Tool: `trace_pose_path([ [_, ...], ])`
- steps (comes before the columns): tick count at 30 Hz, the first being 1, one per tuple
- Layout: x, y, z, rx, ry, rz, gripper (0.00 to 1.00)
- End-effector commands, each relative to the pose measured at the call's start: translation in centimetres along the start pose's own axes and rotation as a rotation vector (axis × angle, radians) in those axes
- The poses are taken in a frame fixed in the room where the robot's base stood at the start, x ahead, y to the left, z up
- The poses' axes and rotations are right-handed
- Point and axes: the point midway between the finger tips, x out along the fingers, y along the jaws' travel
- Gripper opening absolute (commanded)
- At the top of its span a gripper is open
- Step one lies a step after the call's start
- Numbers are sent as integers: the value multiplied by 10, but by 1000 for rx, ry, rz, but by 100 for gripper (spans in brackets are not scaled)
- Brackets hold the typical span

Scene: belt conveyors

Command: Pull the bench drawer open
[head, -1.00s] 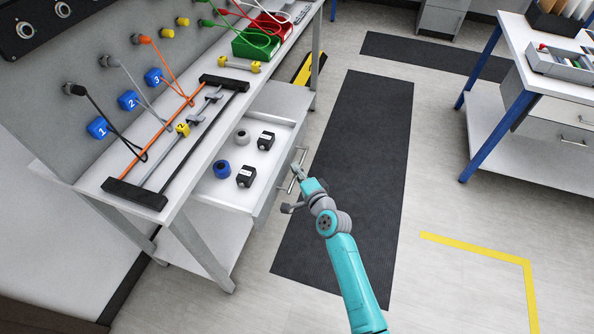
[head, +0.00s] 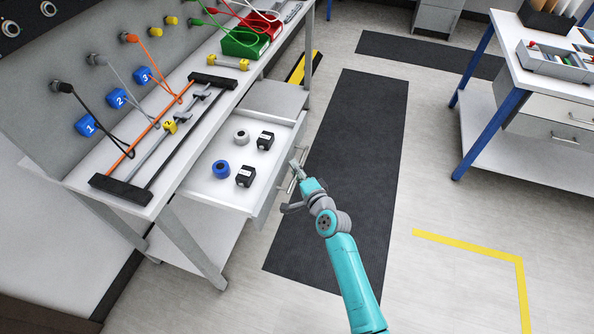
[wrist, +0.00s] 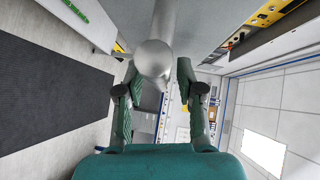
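The bench drawer (head: 262,208) stands partly out from the white workbench (head: 158,208), its inside showing. It holds a blue ring (head: 221,169), a grey ring (head: 241,137) and two black blocks (head: 245,177) (head: 265,141). Its bar handle (head: 304,155) is on the drawer front, partly hidden by my gripper. My gripper (head: 293,185) is at the handle. In the wrist view the rounded grey bar (wrist: 154,60) of the handle lies between the two fingers of my gripper (wrist: 158,68). The fingers look closed around it; the exact contact is hard to see.
Cables, blue numbered blocks (head: 118,98), a green bin (head: 243,42) and a red bin (head: 264,24) are at the bench. A dark floor mat (head: 350,150) lies right of the drawer. A second bench (head: 530,80) stands far right. Floor between is clear.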

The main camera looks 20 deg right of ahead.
Motion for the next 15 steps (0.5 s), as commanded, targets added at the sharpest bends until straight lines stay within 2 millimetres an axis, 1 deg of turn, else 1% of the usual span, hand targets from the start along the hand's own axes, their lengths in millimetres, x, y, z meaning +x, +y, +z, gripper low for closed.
trace_pose_path([
  [4, -2, 0, 0, 0, 0, 0, 37],
  [8, -13, 1, 0, 0, 1, 0, 37],
  [11, -29, 1, 0, 1, 2, 1, 37],
  [15, -56, 1, 0, 1, 1, 2, 37],
])
